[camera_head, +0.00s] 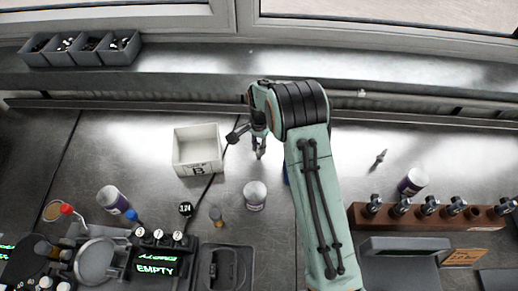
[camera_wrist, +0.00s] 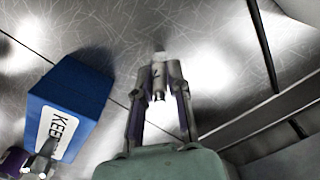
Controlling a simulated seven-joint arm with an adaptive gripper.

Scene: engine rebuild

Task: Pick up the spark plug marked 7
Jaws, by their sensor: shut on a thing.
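My gripper (camera_wrist: 158,88) is shut on a small pale spark plug (camera_wrist: 159,58), held upright between the two fingertips in the wrist view. There is a dark mark on its body, too small to read surely. In the head view my gripper (camera_head: 259,150) hangs over the bench to the right of the white bin, with the plug barely visible at its tips. Another small plug-like part (camera_head: 380,157) lies loose on the bench to the right of my arm.
A white open bin (camera_head: 198,170) stands left of my gripper. A blue box (camera_wrist: 70,97) with a "KEEP" label is close by, mostly hidden by my arm in the head view. A brown rack (camera_head: 448,222) with several dark-topped parts is at right.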

